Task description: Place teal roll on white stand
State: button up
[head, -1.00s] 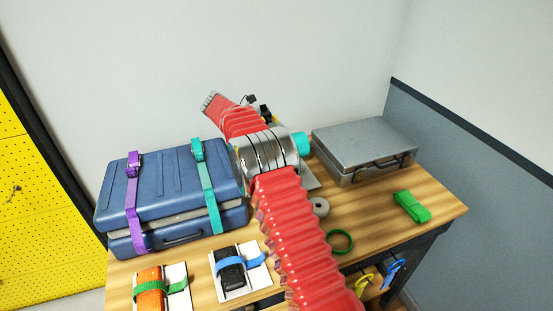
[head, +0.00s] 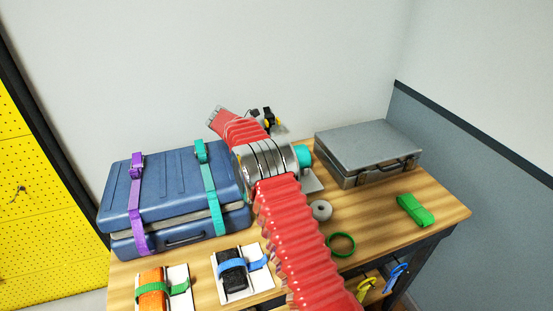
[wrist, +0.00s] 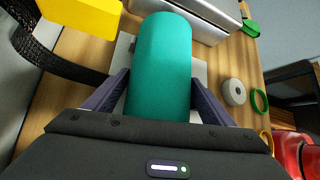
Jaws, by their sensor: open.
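The teal roll (wrist: 160,65) lies between the two fingers of my gripper (wrist: 160,88) in the wrist view. The fingers are open, one on each side of the roll; contact with it is hard to judge. The white stand (wrist: 201,73) shows as pale edges on both sides beneath the roll. The roll appears to rest on it, but the contact is hidden. In the head view, one end of the teal roll (head: 304,156) shows beside my red arm, and a corner of the stand (head: 314,184) shows below it. My gripper is hidden there.
A grey case (head: 367,150) stands right of the roll and a strapped blue suitcase (head: 175,195) left. A grey ring roll (head: 321,210), green ring (head: 341,245) and green strap bundle (head: 416,210) lie on the table. A yellow block (wrist: 82,14) is close to the left finger.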

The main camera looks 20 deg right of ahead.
jog(key=v, duration=1.1)
jog(key=shift+w+a+r, duration=0.1)
jog(key=shift+a+r, duration=0.2)
jog(key=shift+r, duration=0.1)
jog(key=shift+r, duration=0.1)
dwell(0.3)
